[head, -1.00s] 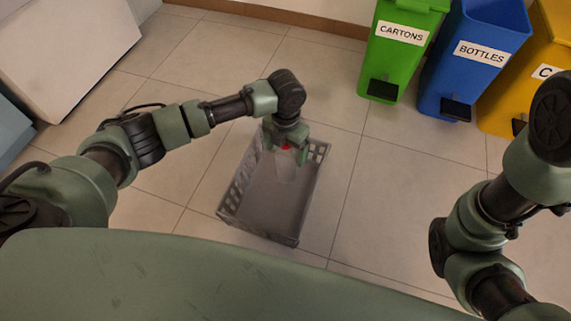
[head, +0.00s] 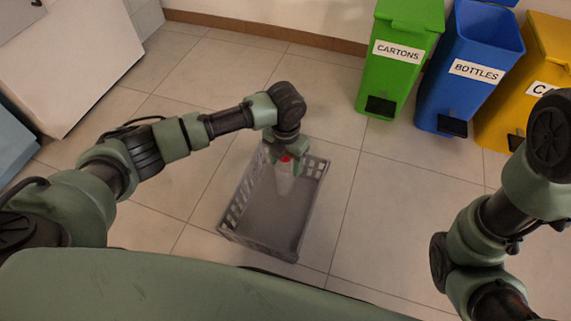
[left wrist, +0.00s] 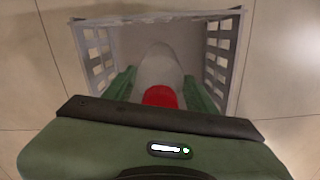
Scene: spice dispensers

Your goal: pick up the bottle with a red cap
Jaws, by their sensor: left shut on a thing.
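The bottle with a red cap (head: 284,179) is clear and hangs at the far end of a grey crate (head: 297,243). My left gripper (head: 288,157) is above it and shut on it, near the cap. In the left wrist view the red cap (left wrist: 160,97) and the clear bottle body (left wrist: 161,66) lie between the two green fingers of my left gripper (left wrist: 161,88). Whether the bottle's base touches the crate floor I cannot tell. My right arm shows at the right, but its gripper is out of view.
The crate has slotted walls and stands on the tiled floor, otherwise empty as far as it shows. A green cartons bin (head: 398,60), a blue bottles bin (head: 463,75) and a yellow bin (head: 525,75) stand at the back right. The floor between is free.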

